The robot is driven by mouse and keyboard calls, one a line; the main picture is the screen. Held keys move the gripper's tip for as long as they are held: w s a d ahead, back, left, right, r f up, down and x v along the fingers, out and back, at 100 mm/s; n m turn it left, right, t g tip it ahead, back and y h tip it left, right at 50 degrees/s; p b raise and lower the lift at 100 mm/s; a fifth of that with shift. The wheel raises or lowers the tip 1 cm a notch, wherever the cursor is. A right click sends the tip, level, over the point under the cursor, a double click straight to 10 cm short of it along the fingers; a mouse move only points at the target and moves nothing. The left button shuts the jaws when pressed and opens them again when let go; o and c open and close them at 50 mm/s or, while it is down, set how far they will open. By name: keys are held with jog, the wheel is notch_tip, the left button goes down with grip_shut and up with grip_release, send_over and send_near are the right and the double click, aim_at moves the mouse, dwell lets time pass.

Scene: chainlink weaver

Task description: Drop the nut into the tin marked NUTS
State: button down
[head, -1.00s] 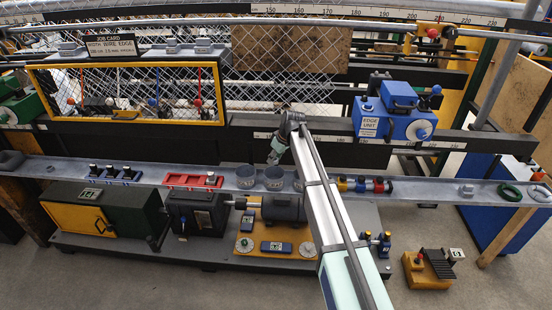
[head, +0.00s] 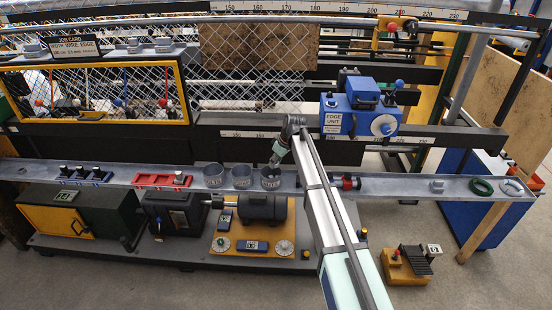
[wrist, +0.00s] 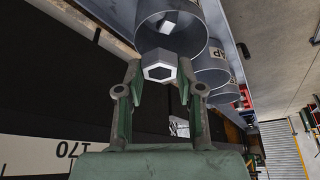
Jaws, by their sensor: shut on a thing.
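My gripper (wrist: 160,92) is shut on a grey hexagonal nut (wrist: 159,66), held at the fingertips. In the head view my gripper (head: 274,163) is at the back rim of the rightmost of three grey tins (head: 270,183). In the wrist view this tin (wrist: 207,45) opens just beyond the nut, and a small pale piece shows inside it. Its label is cut off there and too small to read surely in the head view. The middle tin (head: 241,171) has a label ending in "AP" in the wrist view. The left tin's label (head: 214,183) is also unclear.
The tins stand on a long grey shelf (head: 410,187). A red tray (head: 160,180) lies left of them, and red and black parts (head: 347,182) lie right. The blue edge unit (head: 360,112) and chain-link mesh (head: 255,65) stand behind.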

aim_at(276, 166)
jog(key=shift+f+b, duration=0.35)
jog(key=shift+f, duration=1.2)
jog(key=c, duration=0.7)
grip_release()
jog(key=shift+o, duration=0.2)
jog(key=shift+r, duration=0.15)
jog(key=v, duration=1.1)
jog(key=shift+d+r, duration=0.25)
jog(key=shift+r, duration=0.1)
jog(key=shift+s, duration=0.1)
